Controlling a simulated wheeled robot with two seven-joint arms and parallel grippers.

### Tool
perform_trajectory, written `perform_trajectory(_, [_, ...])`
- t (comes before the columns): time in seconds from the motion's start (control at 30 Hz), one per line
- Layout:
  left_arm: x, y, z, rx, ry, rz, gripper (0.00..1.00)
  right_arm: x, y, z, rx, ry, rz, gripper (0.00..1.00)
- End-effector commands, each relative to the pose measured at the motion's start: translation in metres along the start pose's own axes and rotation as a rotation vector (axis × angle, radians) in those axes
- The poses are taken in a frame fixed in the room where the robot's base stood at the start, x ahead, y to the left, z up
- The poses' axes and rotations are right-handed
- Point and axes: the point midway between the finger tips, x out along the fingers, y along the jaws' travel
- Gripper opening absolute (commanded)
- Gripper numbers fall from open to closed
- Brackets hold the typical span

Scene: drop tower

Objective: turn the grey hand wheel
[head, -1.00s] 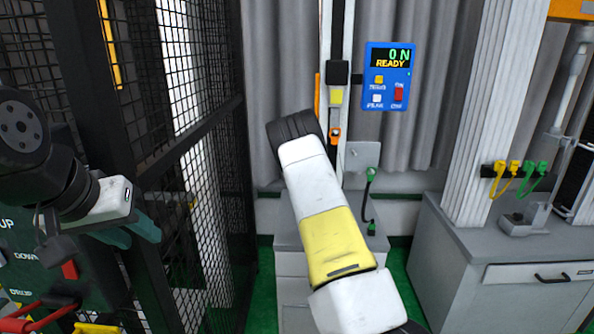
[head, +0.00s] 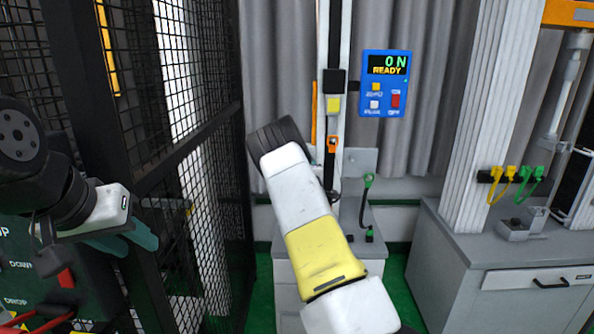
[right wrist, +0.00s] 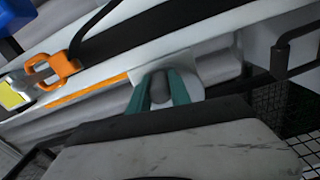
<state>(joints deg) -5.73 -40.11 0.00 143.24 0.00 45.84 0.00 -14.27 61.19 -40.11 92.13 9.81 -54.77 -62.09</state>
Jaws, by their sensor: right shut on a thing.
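In the right wrist view, the teal fingers of my right gripper (right wrist: 159,90) are closed around a rounded dark grey knob (right wrist: 158,87), which looks like the grip of the grey hand wheel. The rest of the wheel is hard to make out there. In the head view my white and yellow right arm covers the right gripper and the wheel. My left gripper (head: 130,240) is at the left in the head view, in front of the black mesh cage, with its teal fingers apart and nothing between them.
A blue panel (head: 386,84) reads "0 N READY". A pale upright post carries an orange latch (head: 333,144) and a yellow block (head: 333,104). A black mesh cage (head: 195,180) stands at left. A grey cabinet (head: 500,262) stands at right, with green floor between.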

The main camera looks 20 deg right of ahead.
Motion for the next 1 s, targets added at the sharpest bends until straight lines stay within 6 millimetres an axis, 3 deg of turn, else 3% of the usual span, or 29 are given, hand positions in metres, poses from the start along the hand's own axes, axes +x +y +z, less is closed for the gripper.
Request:
perform_trajectory(0.17, [0.0, 0.0, 0.0, 0.0, 0.0, 0.0, 0.36, 0.0, 0.001, 0.001, -0.001, -0.001, 0.002, 0.0])
perform_trajectory(0.2, [0.0, 0.0, 0.0, 0.0, 0.0, 0.0, 0.36, 0.0, 0.001, 0.001, 0.0, -0.001, 0.002, 0.28])
perform_trajectory(0.3, [0.0, 0.0, 0.0, 0.0, 0.0, 0.0, 0.36, 0.0, 0.001, 0.001, 0.0, -0.001, 0.001, 0.46])
perform_trajectory(0.67, [0.0, 0.0, 0.0, 0.0, 0.0, 0.0, 0.36, -0.003, 0.0, 0.0, 0.001, 0.0, 0.0, 0.46])
perform_trajectory(1.0, [0.0, 0.0, 0.0, 0.0, 0.0, 0.0, 0.36, -0.055, 0.0, 0.0, 0.001, -0.001, -0.001, 0.46])
